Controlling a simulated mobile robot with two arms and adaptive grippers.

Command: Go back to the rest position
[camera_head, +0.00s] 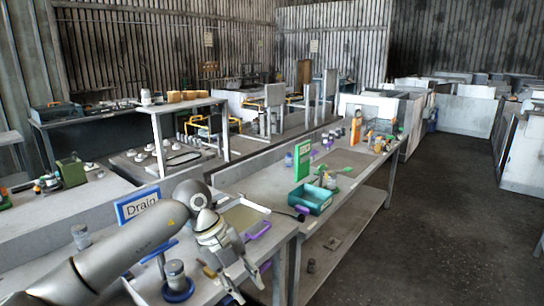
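My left arm comes in from the lower left, and its grey gripper (246,286) points down over the front edge of the near workbench (205,285). Its fingers look spread apart, with nothing visible between them. My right gripper is not in view. A blue-framed "Drain" sign (138,205) stands behind my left arm. A grey cylindrical part (175,273) sits on a blue round base beside the gripper, to its left.
A teal bin (312,199) and a green-framed sign (302,160) stand on the long bench further back. Purple-handled items (258,231) lie close behind the gripper. A green machine (71,171) is at the left. Dark open floor (440,230) lies to the right.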

